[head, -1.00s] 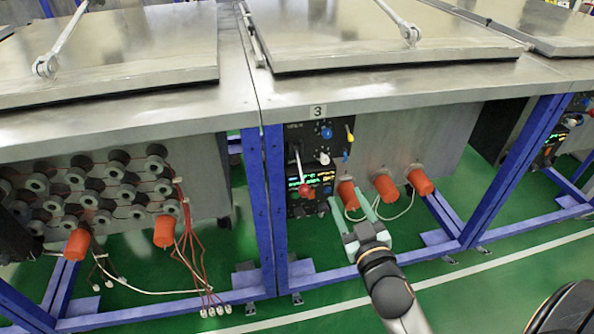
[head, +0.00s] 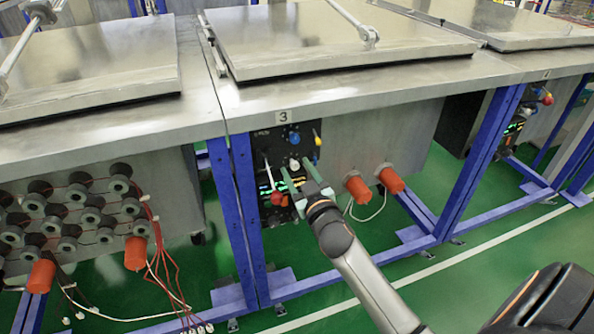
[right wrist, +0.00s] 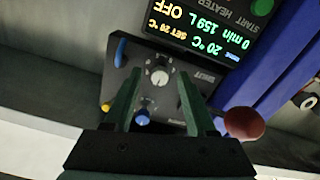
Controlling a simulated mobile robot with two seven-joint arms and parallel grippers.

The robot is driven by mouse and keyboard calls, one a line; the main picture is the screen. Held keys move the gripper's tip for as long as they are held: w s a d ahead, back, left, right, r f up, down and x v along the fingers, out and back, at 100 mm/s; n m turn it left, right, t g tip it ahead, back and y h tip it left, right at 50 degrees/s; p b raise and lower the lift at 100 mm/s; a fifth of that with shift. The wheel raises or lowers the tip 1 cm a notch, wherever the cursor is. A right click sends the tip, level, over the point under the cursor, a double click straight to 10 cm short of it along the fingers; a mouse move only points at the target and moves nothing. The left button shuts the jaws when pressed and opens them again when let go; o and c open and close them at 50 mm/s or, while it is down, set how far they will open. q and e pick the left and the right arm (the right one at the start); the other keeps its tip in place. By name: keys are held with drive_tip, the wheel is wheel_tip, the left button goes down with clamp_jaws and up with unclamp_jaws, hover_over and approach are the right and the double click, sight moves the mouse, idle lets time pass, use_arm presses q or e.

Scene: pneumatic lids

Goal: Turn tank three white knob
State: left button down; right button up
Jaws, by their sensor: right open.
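The small white knob (head: 294,164) is on the black control panel (head: 262,146) under the label 3. In the right wrist view the white knob (right wrist: 159,77) shows between my two green fingers, on a grey dial plate. My right gripper (head: 295,167) is open in front of the panel, its fingertips on either side of the knob in the picture. In the right wrist view the gripper (right wrist: 159,74) is empty; I cannot tell whether the fingers touch the panel. My left gripper is not in view.
A blue knob (head: 294,137), a yellow-handled valve (head: 317,137) and a red ball lever (head: 277,198) sit close around on the panel. A lit display (right wrist: 205,30) is beside it. Orange caps (head: 357,188) stick out to the right. Blue frame posts (head: 243,200) stand left.

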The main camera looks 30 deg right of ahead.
drive_tip(key=shift+w, duration=0.3)
drive_tip(key=shift+c, duration=0.3)
clamp_jaws()
